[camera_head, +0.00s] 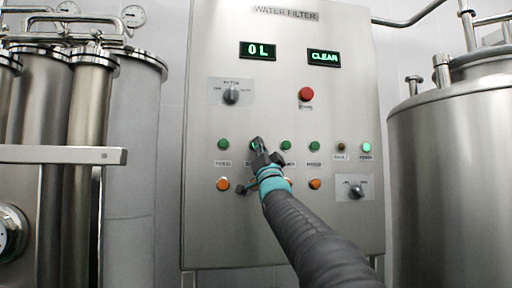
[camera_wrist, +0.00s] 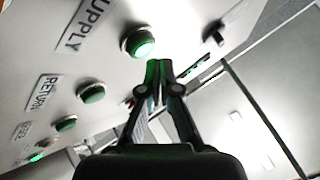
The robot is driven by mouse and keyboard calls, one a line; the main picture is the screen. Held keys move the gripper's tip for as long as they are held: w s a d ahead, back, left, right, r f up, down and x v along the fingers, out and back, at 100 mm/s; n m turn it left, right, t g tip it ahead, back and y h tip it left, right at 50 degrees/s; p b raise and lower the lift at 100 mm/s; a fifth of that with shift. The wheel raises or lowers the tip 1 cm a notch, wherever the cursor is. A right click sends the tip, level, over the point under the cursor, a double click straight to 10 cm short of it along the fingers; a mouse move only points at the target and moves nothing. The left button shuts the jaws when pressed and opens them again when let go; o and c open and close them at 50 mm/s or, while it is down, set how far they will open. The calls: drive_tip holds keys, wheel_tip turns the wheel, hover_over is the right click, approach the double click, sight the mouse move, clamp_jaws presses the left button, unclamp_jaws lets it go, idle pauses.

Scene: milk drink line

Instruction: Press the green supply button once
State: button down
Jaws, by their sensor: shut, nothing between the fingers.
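The green supply button (camera_wrist: 140,42) shows in the wrist view beside its SUPPLY label (camera_wrist: 86,22). Its lower part glows bright green, and green light falls on my fingers. In the head view this button (camera_head: 253,146) is largely covered by my gripper. My gripper (camera_head: 258,142) is shut and empty, its fingertips at the panel in the button row. In the wrist view the closed fingertips (camera_wrist: 159,66) are just below and right of the button. I cannot tell whether they touch it.
The steel WATER FILTER panel (camera_head: 230,20) carries a "0 L" display (camera_head: 258,50), a "CLEAR" display (camera_head: 324,57), a red button (camera_head: 306,94) and a rotary switch (camera_head: 231,96). A neighbouring green RETURN button (camera_wrist: 92,93) is close. An orange button (camera_head: 315,184) is below. Tanks stand on both sides.

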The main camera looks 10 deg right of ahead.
drive_tip(key=shift+s+b, duration=1.85)
drive_tip(key=shift+s, duration=0.7)
drive_tip(key=s+d+f+g+h, duration=0.1)
drive_tip(key=s+f+g+h, duration=0.2)
drive_tip(key=f, duration=0.5)
drive_tip(key=s+f+g, duration=0.2)
drive_tip(key=f+g, duration=0.2)
drive_tip(key=f, duration=0.3)
drive_tip(key=s+f+n+g, duration=0.2)
drive_tip(key=s+f+g, duration=0.2)
drive_tip(key=s+f, duration=0.7)
drive_tip(key=s+f+n+g+p, duration=0.1)
drive_tip(key=s+f+g, duration=0.4)
drive_tip(key=s+f, duration=0.6)
drive_tip(key=s+a+f+n+g+p, duration=0.1)
drive_tip(key=s+f+n+g, duration=0.2)
drive_tip(key=s+f, duration=0.8)
wheel_tip(320, 180, down, 9)
drive_tip(key=shift+s+r+g, duration=0.1)
drive_tip(key=shift+s+g, duration=0.05)
drive_tip(key=shift+g, duration=1.05)
